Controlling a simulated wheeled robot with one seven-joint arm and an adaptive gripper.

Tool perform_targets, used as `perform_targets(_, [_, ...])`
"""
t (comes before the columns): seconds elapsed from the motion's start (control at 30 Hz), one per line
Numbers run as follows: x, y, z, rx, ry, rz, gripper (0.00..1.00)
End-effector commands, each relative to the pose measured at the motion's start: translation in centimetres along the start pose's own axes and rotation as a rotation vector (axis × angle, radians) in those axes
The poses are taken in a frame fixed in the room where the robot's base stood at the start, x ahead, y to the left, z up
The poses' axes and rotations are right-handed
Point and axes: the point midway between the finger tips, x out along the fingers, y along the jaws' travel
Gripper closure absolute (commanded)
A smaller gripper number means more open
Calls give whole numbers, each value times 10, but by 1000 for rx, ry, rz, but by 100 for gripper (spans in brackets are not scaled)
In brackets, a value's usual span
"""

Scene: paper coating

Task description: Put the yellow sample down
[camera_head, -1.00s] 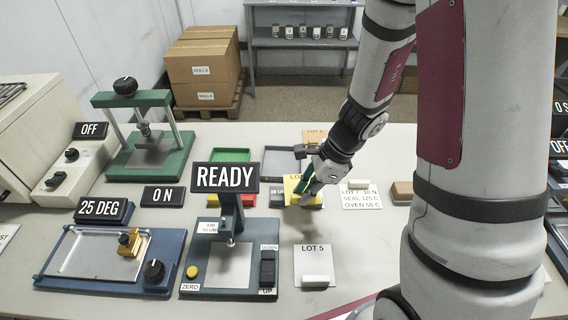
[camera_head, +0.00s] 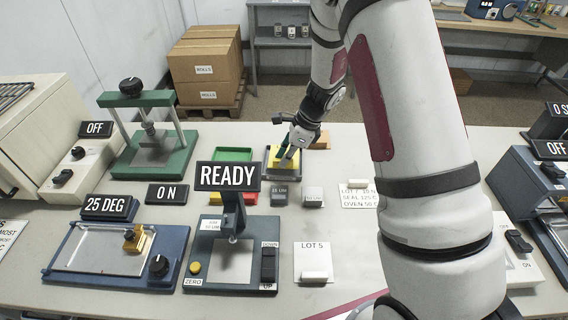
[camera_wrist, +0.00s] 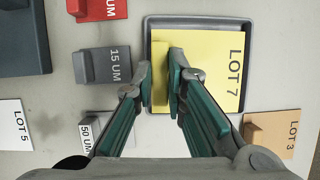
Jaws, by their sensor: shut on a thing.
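The yellow sample (camera_head: 272,160), a flat sheet marked LOT 7 with a raised yellow grip bar, also shows in the wrist view (camera_wrist: 215,65). My gripper (camera_wrist: 161,62) is shut on its bar, one finger on each side. In the head view my gripper (camera_head: 286,158) is at the back middle of the table, pointing down. The sample lies within the outline of a dark grey tray (camera_wrist: 190,21), whose rim shows around it. I cannot tell whether the sample touches the tray floor.
A 15 UM block (camera_head: 279,195) and a 50 UM block (camera_head: 313,197) stand in front of the tray. A tan LOT 3 piece (camera_wrist: 272,134) is close beside it. A green tray (camera_head: 232,155) is to the left, and the READY gauge (camera_head: 228,177) stands nearer.

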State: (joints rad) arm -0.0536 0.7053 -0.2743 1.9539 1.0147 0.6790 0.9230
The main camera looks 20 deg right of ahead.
Motion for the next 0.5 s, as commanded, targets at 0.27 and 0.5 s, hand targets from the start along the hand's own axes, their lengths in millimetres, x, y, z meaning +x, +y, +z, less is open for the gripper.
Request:
perform_targets(0.27, [27, -6, -7, 1, 1, 4, 100])
perform_targets(0.5, [35, -8, -10, -1, 0, 0, 100])
